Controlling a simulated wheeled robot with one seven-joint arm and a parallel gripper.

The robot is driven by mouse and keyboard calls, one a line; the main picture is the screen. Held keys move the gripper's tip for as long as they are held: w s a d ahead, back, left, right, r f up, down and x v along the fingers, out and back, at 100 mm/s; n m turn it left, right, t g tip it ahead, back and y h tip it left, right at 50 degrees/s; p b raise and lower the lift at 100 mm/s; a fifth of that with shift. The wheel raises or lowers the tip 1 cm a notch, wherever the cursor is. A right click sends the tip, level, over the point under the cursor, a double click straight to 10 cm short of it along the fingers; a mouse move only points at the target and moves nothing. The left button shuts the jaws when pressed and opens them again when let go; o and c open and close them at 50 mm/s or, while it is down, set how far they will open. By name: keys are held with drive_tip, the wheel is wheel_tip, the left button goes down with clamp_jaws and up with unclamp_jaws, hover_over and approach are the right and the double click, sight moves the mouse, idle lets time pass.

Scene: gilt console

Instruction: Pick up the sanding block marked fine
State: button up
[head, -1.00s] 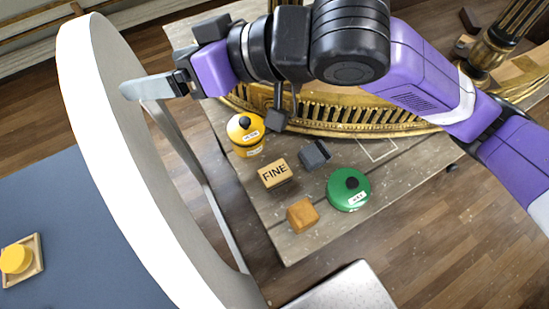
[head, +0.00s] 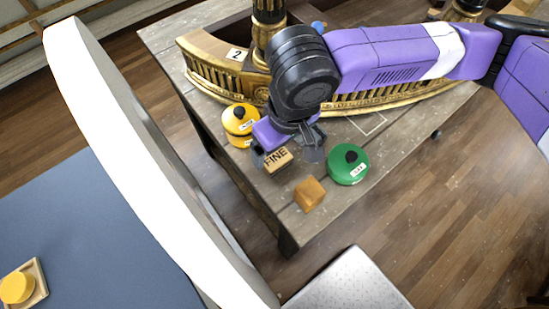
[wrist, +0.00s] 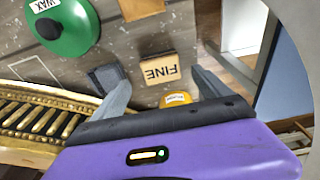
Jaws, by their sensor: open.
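The sanding block marked FINE (head: 277,160) is a tan block with a dark lower part, lying on the wooden table. In the wrist view the FINE block (wrist: 160,71) shows upside down, in the gap between the fingers and toward their tips. My gripper (head: 288,155) is open above the table, over and around the block in the head view. In the wrist view my gripper (wrist: 162,82) has its two grey fingers on either side, with gaps to the block. I cannot tell how far above it the fingertips are.
A yellow tin (head: 240,122), a green tin (head: 348,165) and an orange-brown block (head: 309,194) stand close around. A curved gilt piece (head: 400,95) lies behind. A white curved panel (head: 130,150) stands left of the table.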

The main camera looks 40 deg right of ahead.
sight(276, 157)
drive_tip(key=shift+w+a+f, duration=0.1)
drive_tip(key=shift+w+f, duration=0.1)
drive_tip(key=shift+f, duration=1)
drive_tip(key=shift+w+f, duration=0.15)
drive_tip(key=shift+f, duration=1)
drive_tip(key=c, duration=1.5)
drive_tip(key=shift+o, duration=0.2)
drive_tip(key=shift+r, duration=0.1)
wheel_tip(276, 157, up, 28)
drive_tip(key=p, duration=0.1)
drive_tip(key=o, duration=0.8)
drive_tip(key=c, duration=0.6)
